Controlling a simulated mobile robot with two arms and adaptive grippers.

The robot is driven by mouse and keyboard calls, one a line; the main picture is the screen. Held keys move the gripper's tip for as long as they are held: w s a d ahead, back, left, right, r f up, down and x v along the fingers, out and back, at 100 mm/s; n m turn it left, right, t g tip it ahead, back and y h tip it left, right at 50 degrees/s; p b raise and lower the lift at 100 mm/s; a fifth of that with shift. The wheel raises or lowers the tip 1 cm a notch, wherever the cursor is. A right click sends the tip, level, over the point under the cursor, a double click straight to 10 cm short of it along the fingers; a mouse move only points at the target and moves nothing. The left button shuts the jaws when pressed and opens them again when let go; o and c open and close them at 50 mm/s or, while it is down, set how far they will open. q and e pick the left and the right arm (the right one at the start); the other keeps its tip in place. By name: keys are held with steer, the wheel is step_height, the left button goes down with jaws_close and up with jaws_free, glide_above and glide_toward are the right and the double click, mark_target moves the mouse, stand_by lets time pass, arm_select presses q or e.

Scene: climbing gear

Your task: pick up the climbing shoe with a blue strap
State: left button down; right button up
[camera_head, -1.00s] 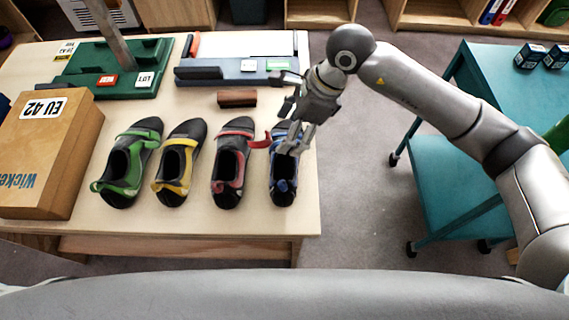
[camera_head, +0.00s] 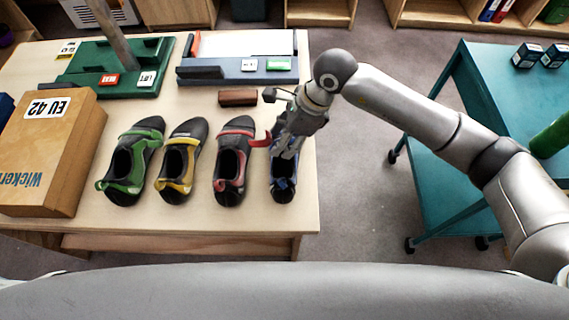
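The blue-strapped climbing shoe (camera_head: 283,190) is black and blue and stands at the right end of a row of shoes, near the table's right edge. My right gripper (camera_head: 287,152) is over its middle, pointing down, with the fingers at the shoe's opening and strap. It hides much of the shoe's upper part. I cannot tell whether the fingers are spread or closed on it. The shoe appears to rest on the table. My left gripper is not in view.
A red-strapped shoe (camera_head: 229,172) stands just left, its strap end sticking out towards my gripper. Yellow (camera_head: 176,172) and green (camera_head: 124,172) shoes stand further left. A brown block (camera_head: 238,97) lies behind. A teal cart (camera_head: 470,190) stands right, across open floor.

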jaws_close()
steer(key=shift+s+f, duration=0.1)
